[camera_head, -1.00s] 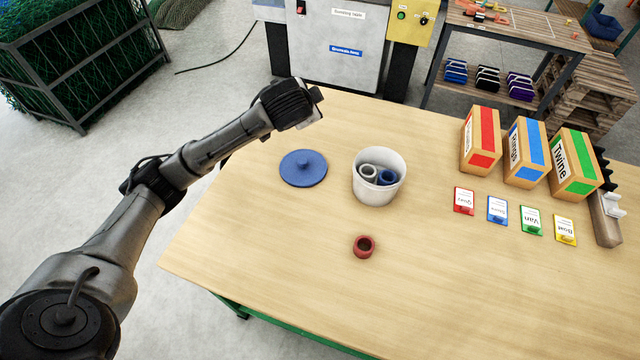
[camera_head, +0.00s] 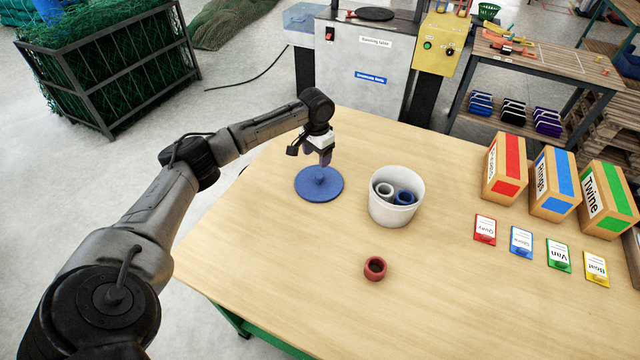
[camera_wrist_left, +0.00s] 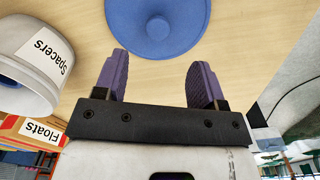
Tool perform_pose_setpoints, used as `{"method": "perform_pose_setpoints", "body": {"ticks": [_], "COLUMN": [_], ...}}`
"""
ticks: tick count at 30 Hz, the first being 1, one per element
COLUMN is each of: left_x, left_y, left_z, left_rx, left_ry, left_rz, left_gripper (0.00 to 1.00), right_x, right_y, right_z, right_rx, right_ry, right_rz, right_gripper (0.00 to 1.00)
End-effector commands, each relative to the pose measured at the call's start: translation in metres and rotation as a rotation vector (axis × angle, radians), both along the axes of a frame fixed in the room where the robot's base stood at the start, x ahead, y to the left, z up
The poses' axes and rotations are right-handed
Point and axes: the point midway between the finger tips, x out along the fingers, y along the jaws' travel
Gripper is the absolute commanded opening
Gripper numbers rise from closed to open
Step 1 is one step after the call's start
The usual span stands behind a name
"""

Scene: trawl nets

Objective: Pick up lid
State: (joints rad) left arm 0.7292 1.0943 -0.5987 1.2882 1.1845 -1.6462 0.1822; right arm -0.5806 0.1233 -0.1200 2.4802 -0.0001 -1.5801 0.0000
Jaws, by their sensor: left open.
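The lid (camera_head: 320,186) is a round blue disc with a small central knob, lying flat on the wooden table left of the white bucket. It also shows at the top of the left wrist view (camera_wrist_left: 158,24). My left gripper (camera_head: 326,158) points down just above the far side of the lid. In the left wrist view its two purple fingers (camera_wrist_left: 160,72) are apart with nothing between them, and the lid's knob lies beyond the fingertips. The white bucket (camera_head: 396,212) holds a grey ring and a blue ring; in the wrist view it is labelled Spacers (camera_wrist_left: 30,50). My right gripper is not in view.
A red ring (camera_head: 375,268) lies on the table in front of the bucket. Three labelled boxes, the middle one with a blue stripe (camera_head: 553,184), stand at the right behind several coloured cards (camera_head: 521,242). The table (camera_head: 285,262) is clear at front left.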

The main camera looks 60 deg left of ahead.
Motion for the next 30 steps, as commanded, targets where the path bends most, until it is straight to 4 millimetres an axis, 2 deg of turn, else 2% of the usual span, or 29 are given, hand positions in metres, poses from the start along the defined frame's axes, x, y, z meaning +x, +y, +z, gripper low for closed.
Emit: {"method": "perform_pose_setpoints", "body": {"ticks": [1, 6, 17, 27, 30], "left_x": [0.000, 0.000, 0.001, 0.005, 0.005], "left_y": [0.000, 0.000, 0.000, -0.002, -0.001], "left_z": [-0.012, -0.034, -0.049, -0.089, -0.096], "left_rx": [-0.001, 0.001, 0.002, 0.002, 0.002], "left_ry": [0.003, 0.002, 0.000, 0.000, -0.001], "left_rz": [-0.001, 0.000, -0.001, -0.002, -0.002], "left_gripper": [0.64, 0.64, 0.64, 0.64, 0.64], "right_x": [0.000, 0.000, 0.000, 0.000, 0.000], "right_y": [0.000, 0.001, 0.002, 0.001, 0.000], "right_z": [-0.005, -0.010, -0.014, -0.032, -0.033], "right_rx": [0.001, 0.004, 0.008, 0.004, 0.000], "right_ry": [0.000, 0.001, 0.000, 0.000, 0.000], "right_rz": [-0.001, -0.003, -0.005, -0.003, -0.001], "right_gripper": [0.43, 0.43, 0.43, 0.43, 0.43]}}
